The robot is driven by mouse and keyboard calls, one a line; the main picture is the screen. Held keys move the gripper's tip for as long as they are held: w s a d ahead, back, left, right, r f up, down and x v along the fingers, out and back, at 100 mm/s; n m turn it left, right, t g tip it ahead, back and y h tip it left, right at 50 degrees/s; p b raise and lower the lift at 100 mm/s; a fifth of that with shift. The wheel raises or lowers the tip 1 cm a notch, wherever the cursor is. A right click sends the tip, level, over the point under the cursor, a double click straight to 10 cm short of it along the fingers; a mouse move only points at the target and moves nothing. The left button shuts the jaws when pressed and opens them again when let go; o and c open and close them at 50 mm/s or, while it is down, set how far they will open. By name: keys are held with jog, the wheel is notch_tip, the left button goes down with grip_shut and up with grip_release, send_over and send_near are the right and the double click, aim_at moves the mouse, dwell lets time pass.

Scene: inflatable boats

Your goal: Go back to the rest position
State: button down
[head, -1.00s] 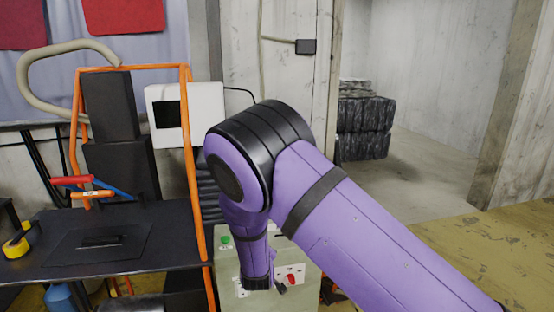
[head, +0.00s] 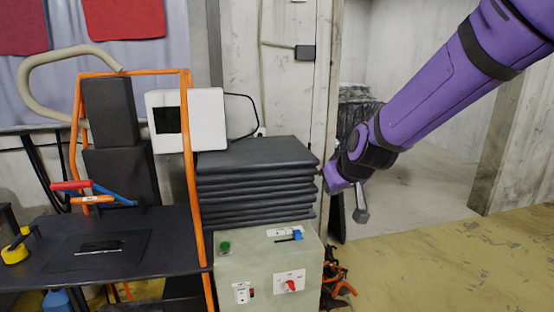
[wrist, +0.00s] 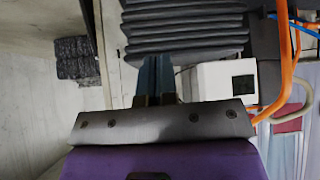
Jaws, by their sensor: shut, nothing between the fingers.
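My purple arm reaches in from the upper right in the head view, and my gripper (head: 361,208) hangs at its lower end, right of the dark stacked sheets (head: 255,178). The gripper is in the air, apart from the stack and the cabinet. In the wrist view the fingers of my gripper (wrist: 156,75) lie together, shut with nothing between them. They point towards the dark stack, which also shows in that view (wrist: 185,30).
A pale cabinet (head: 262,262) with a green button and red switch stands below the stack. A black table (head: 170,235) with an orange frame (head: 189,130) is at left. A white box (head: 203,105) is behind. Dark bales (head: 355,98) stand behind my arm. The floor at right is clear.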

jog(key=s+d+r+m+g, duration=0.1)
jog(key=s+d+r, duration=0.35)
jog(key=s, duration=0.25)
jog(key=s+d+r+m, duration=0.1)
jog(key=s+d+r, duration=0.3)
jog(key=s+d, duration=0.3)
jog(key=s+d+m+h, duration=0.1)
jog(key=s+d, duration=0.1)
jog(key=s, duration=0.6)
jog(key=s+d+r+m+g+h, duration=0.1)
jog(key=s+d+h, duration=0.1)
jog(key=s, duration=0.6)
jog(key=shift+d, duration=0.85)
